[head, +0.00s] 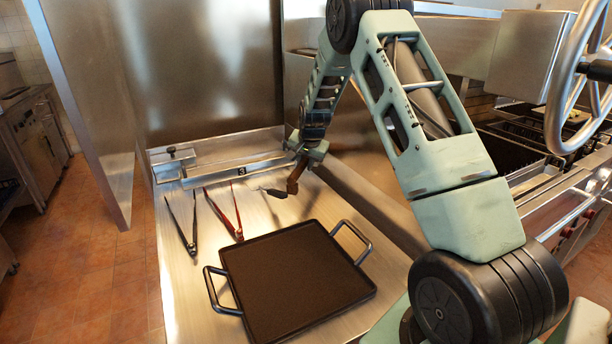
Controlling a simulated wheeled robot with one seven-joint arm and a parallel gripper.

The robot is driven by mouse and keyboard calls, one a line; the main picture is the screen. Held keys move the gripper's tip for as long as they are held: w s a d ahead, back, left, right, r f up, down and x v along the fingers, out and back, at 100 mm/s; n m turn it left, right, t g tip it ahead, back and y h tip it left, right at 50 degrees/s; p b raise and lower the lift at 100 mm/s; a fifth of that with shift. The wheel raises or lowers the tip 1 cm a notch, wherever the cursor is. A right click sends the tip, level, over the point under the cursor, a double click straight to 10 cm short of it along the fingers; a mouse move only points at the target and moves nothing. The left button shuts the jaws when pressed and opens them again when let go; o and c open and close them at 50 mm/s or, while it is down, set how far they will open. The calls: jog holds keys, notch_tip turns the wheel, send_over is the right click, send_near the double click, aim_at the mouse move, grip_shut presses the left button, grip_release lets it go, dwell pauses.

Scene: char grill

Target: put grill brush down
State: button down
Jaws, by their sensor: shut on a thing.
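My gripper (302,158) is at the back of the steel counter (185,275), close to the low rail. It is shut on the grill brush (294,181), whose brown part slants down and left from the jaws. The brush's far end is small in view and overlaps a dark-handled tool (276,192), so I cannot tell whether it touches the counter. Part of the brush is hidden by my gripper.
Black tongs (185,226) and red tongs (229,218) lie left on the counter. A dark griddle pan (290,278) with two loop handles fills the front. A steel rail (225,172) runs along the back. The grill (525,140) and a spoked wheel (562,85) stand right.

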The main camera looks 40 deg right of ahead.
notch_tip(320, 180, down, 5)
jog(key=shift+f+p, duration=0.1)
jog(key=shift+p, duration=0.5)
jog(key=shift+d+f+p, duration=0.1)
jog(key=shift+d+p, duration=0.05)
jog(key=shift+p, duration=0.2)
jog(key=shift+f, duration=0.15)
jog(key=c, duration=1.2)
grip_release()
jog(key=shift+f, duration=0.15)
